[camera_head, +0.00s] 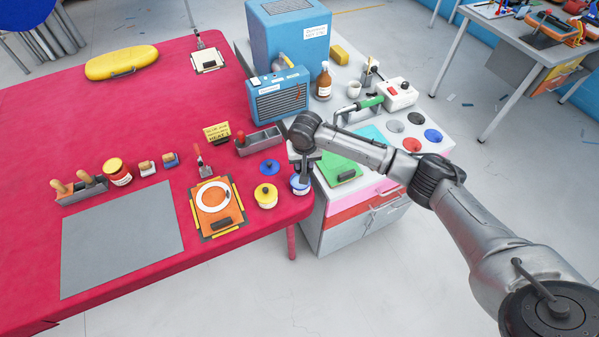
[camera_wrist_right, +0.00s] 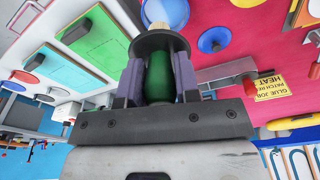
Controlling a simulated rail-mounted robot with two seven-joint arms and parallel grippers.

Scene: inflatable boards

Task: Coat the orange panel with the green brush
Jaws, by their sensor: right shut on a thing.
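The orange panel (camera_head: 228,217) lies on a yellow-edged dark base on the red table, with a white ring (camera_head: 213,197) on it. In the right wrist view, an orange piece (camera_wrist_right: 305,12) shows at the top right edge. My right gripper (camera_head: 304,172) is right of the panel, directly over a blue-and-white pot (camera_head: 300,185) at the table edge. In the right wrist view my right gripper (camera_wrist_right: 158,75) is shut on the green handle (camera_wrist_right: 160,78) of the brush, below a black disc. Whether its tip is inside the pot is unclear. My left gripper is out of view.
A yellow pot (camera_head: 265,196) and a blue disc (camera_head: 269,167) stand between panel and gripper. A red-handled tool (camera_head: 199,165) is behind the panel. A grey mat (camera_head: 120,238) lies left. A white cabinet with a green board (camera_head: 341,168) adjoins the table's right side.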

